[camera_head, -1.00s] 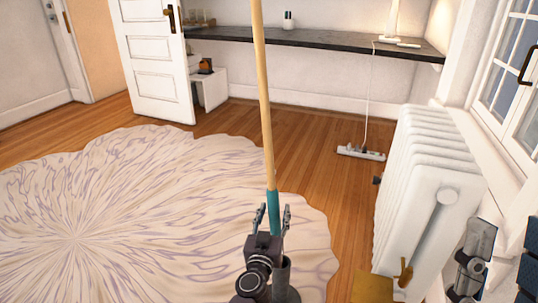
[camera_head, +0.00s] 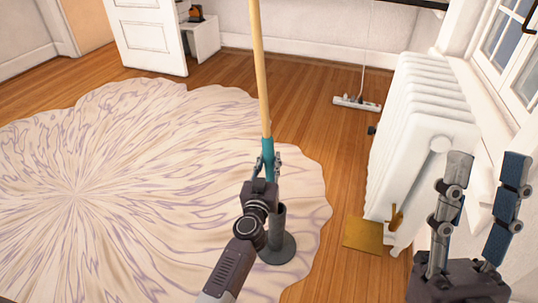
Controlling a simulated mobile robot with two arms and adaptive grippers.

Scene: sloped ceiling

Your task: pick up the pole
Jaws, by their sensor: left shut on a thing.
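The pole (camera_head: 261,75) is long, pale wood with a teal lower part, and stands nearly upright in the middle of the head view. My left gripper (camera_head: 267,163) is shut on its teal part. Below, a dark grey tube with a round flat base (camera_head: 278,250) stands on the rug's edge; my gripper partly hides where the pole meets it. My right gripper (camera_head: 487,160) is at the lower right, its fingers apart and empty, well away from the pole.
A white radiator (camera_head: 420,125) stands at the right wall by a window, with a yellow plate (camera_head: 365,234) at its foot. A pale patterned rug (camera_head: 110,180) covers the left floor. Wooden floor (camera_head: 320,130) is clear between rug and radiator.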

